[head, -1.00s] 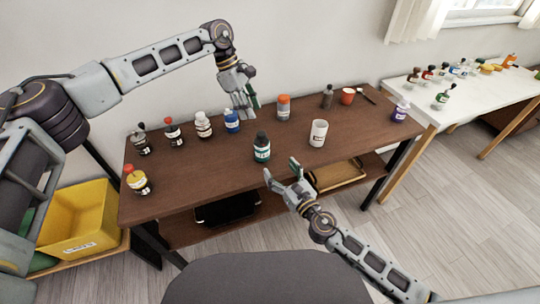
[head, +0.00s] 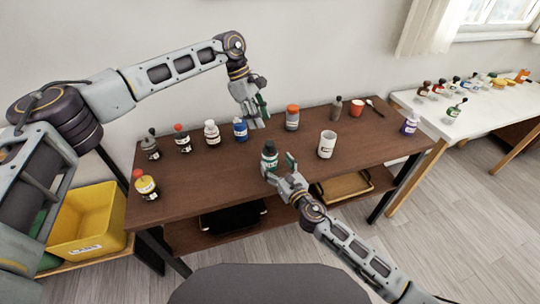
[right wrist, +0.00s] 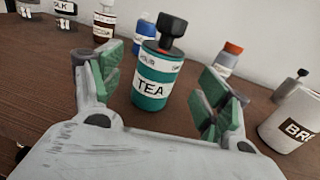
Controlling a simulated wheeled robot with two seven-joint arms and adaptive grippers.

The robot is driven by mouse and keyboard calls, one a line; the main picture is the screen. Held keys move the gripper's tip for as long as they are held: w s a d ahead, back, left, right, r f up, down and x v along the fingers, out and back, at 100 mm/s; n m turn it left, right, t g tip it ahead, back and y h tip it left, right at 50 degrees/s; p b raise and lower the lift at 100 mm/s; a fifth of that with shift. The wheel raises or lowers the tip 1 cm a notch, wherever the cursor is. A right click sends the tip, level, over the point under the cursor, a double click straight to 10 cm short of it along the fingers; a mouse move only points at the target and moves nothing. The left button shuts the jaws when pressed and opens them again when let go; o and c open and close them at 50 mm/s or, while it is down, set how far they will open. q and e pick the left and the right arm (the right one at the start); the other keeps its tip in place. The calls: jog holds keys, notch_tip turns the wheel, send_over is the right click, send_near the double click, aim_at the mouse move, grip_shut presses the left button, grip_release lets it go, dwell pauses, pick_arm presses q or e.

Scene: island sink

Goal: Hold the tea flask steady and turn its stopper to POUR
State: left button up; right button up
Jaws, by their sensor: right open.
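The tea flask (right wrist: 153,88) is a green and white cylinder with a TEA label and a dark stopper (right wrist: 173,34). My left gripper (head: 256,116) looks open and empty, pointing down above the back of the table. The stopper's setting is unreadable.
A white mug (head: 327,145) stands right of the flask. A blue bottle (head: 240,128) and an orange-capped jar (head: 292,118) stand behind. Several other bottles line the brown table's left and back (head: 210,170). A yellow bin (head: 88,222) is at lower left.

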aim_at(273, 160)
jog(key=shift+x, duration=2.8)
jog(key=c, duration=1.2)
